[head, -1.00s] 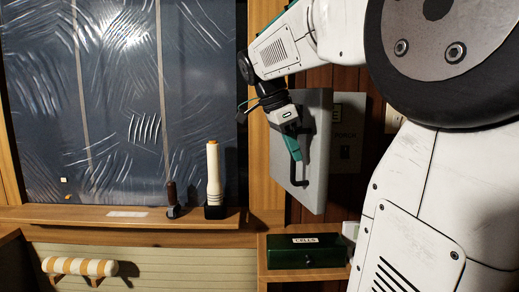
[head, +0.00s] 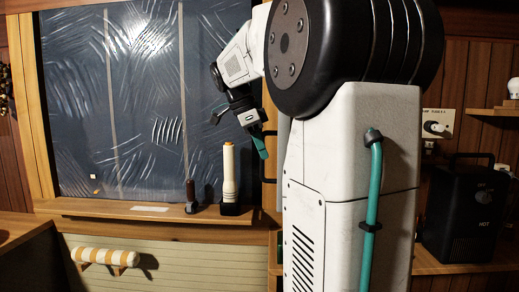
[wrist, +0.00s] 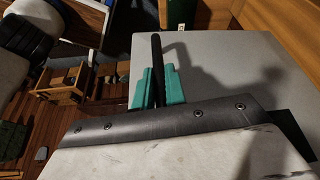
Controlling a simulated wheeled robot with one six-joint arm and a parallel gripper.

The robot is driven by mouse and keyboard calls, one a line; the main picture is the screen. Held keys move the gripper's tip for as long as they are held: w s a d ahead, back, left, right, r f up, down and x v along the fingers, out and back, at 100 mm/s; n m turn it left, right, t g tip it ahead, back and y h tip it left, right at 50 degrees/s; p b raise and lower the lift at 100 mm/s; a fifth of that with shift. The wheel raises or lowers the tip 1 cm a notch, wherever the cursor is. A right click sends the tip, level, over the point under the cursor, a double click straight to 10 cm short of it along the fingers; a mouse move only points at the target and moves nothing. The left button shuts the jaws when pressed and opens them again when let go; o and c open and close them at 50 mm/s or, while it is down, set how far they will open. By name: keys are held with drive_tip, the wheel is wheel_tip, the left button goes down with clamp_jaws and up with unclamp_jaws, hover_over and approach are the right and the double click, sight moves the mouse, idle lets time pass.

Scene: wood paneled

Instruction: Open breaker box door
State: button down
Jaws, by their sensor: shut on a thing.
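The breaker box door is a grey panel (wrist: 230,65) filling much of the wrist view. In the head view only a narrow grey strip of the box (head: 283,135) shows beside my arm. Its black bar handle (wrist: 157,50) stands between the teal fingers of my gripper (wrist: 158,90), which is shut on it. In the head view my gripper (head: 260,146) is at the left side of the box, with part of the handle (head: 268,160) just beside it. My arm hides most of the door, so how far it stands open cannot be told there.
A white cylinder with a dark base (head: 229,178) and a dark-handled tool (head: 191,197) stand on the window ledge (head: 150,212), left of my gripper. A black heater-like box (head: 466,215) stands at the right. A wooden shelf unit (wrist: 75,78) is beyond the door in the wrist view.

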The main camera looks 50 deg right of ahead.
drive_tip(key=shift+d+r, duration=0.1)
drive_tip(key=c, duration=1.5)
unclamp_jaws()
drive_tip(key=shift+d, duration=0.1)
drive_tip(key=shift+o, duration=0.2)
drive_tip(key=v, duration=0.7)
drive_tip(key=shift+a+r, duration=0.2)
drive_tip(key=shift+r, duration=0.1)
drive_tip(key=shift+w, duration=0.1)
